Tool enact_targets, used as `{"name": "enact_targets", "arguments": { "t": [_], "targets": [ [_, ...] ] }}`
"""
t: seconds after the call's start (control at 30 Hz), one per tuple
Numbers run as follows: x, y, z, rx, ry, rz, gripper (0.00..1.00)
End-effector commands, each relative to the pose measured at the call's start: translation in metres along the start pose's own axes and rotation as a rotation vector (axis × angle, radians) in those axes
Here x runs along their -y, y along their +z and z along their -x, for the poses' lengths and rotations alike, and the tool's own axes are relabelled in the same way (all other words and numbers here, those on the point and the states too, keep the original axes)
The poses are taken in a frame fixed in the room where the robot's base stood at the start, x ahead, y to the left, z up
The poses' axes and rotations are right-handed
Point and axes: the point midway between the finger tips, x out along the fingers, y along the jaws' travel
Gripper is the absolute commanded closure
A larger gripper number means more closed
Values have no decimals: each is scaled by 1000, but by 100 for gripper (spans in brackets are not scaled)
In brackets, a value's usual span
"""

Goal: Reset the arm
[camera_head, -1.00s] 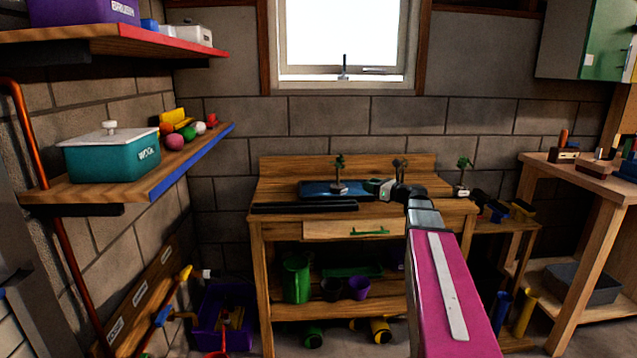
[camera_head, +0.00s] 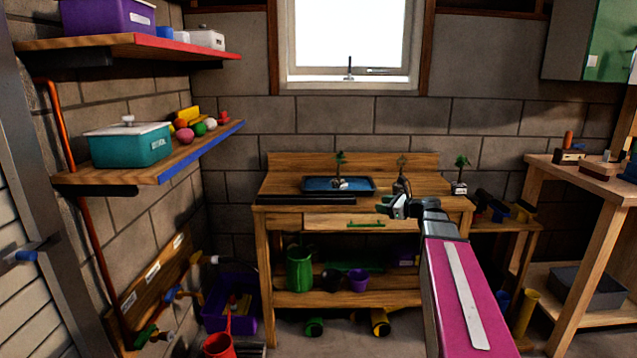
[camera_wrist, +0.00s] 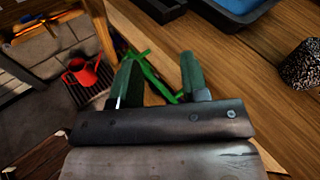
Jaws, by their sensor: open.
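My arm reaches up from the lower right in the head view, with a pink link. My gripper (camera_head: 383,205) is in front of the wooden workbench (camera_head: 410,185), near its front edge and just right of the drawer's green handle (camera_head: 365,225). In the wrist view my gripper (camera_wrist: 158,72) shows two green fingers spread apart with nothing between them. The green handle (camera_wrist: 150,70) shows behind and between the fingers. I cannot tell whether they touch it. The drawer looks shut.
A red watering can (camera_head: 218,345) stands on the floor at left. Shelves (camera_head: 105,178) line the left wall. Open floor lies before the bench.

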Motion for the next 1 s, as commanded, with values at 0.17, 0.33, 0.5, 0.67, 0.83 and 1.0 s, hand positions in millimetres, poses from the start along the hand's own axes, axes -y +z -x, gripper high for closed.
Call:
{"name": "enact_targets", "arguments": {
  "t": [0.17,0.33,0.5,0.67,0.83,1.0],
  "targets": [
    [-43,-32,-10,-123,92,192,59],
    [-99,-74,-16,-269,252,462,59],
    [-173,-132,-6,-427,551,854,59],
    [-232,-178,20,-507,907,1214,59],
    [-270,-209,52,-510,1269,1501,59],
    [-284,-221,69,-484,1469,1632,59]
  ]
}}
